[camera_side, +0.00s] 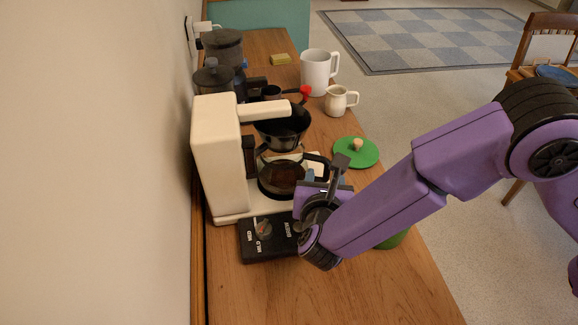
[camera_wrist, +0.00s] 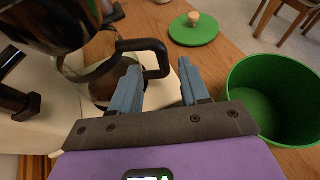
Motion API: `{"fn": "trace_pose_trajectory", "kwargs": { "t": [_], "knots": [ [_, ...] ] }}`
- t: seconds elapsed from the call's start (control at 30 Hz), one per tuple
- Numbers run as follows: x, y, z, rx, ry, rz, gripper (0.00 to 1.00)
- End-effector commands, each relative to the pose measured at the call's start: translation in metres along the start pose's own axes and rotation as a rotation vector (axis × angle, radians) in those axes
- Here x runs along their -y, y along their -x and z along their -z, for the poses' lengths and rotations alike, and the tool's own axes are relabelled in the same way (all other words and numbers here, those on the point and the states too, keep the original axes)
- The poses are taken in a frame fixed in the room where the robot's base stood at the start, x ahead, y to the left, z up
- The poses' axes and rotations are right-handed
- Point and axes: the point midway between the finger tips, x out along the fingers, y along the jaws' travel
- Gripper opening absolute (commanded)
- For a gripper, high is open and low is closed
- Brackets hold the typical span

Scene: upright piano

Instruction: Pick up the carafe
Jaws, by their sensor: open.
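The carafe (camera_side: 281,178) is dark glass with a black handle. It sits in the white coffee maker (camera_side: 217,155), below the black filter basket (camera_side: 283,126), with dark brown contents. In the wrist view the carafe's black handle (camera_wrist: 157,55) loops out at the upper middle, just beyond my gripper. My gripper (camera_side: 335,178) is beside the carafe on its handle side. In the wrist view my gripper's two blue-grey fingers (camera_wrist: 158,80) are apart with nothing held between them. The handle lies near the left finger; whether they touch I cannot tell.
A green lid (camera_side: 357,152) with a wooden knob lies behind my gripper. An open green canister (camera_wrist: 270,95) stands close on the right in the wrist view. A cream pitcher (camera_side: 337,101), a white mug (camera_side: 318,72) and a grinder (camera_side: 224,50) stand farther back. The wall borders the left.

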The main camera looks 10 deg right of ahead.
Motion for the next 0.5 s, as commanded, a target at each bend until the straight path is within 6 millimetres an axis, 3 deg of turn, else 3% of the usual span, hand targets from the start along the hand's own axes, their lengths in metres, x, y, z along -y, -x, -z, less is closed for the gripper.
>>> {"fn": "trace_pose_trajectory", "kwargs": {
  "t": [0.33,0.5],
  "knots": [
    [0.002,-0.023,0.000,0.000,-0.001,0.002,0.45],
    [0.005,-0.044,0.001,-0.001,-0.001,0.002,0.45]
  ]
}}
